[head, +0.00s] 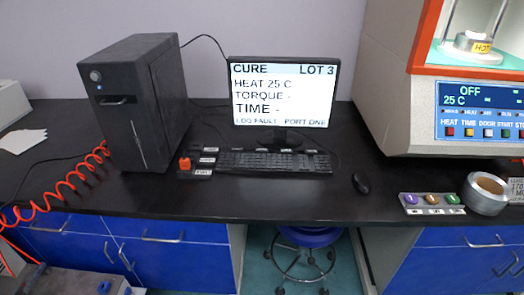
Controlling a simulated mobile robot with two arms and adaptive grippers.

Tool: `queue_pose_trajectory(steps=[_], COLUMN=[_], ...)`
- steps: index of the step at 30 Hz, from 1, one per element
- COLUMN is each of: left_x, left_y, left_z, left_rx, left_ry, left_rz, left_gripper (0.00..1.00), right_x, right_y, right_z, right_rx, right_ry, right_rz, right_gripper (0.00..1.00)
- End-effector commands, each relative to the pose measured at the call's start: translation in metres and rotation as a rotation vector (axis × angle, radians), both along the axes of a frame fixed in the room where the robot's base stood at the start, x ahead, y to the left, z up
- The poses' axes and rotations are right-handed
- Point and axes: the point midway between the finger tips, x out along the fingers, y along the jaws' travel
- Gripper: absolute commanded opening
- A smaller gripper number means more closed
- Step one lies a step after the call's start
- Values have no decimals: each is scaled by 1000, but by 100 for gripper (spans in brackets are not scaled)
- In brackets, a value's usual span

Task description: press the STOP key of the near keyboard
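The black keyboard (275,163) lies flat on the dark desk, in front of the monitor (284,92). A red-orange key or button (185,164) stands up at its left end. Small white labels (209,149) sit beside the red key, and a few more lie along the keyboard's back edge. The labels are too small to read surely, so I cannot tell which key is STOP. The monitor shows CURE, LOT 3, HEAT 25 C, and TORQUE and TIME with dashes. Neither of my grippers is in view.
A black computer tower (137,104) stands left of the keyboard, with a coiled orange hose (62,190) beside it. A mouse (361,184), a panel with coloured buttons (431,203) and a tape roll (486,194) lie to the right, before the rheometer (391,80). The desk's front strip is clear.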

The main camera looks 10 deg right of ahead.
Motion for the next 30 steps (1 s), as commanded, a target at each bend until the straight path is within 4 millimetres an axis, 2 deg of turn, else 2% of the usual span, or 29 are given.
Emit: queue_pose_trajectory(steps=[1, 8, 30], left_x=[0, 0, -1], left_y=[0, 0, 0], left_z=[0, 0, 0], left_rx=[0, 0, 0], left_ry=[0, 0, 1], left_rz=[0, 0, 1], left_gripper=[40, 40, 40], right_x=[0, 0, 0], right_y=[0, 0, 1], right_z=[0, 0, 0], right_rx=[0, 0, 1], right_ry=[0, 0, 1], right_rz=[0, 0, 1], right_gripper=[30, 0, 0])
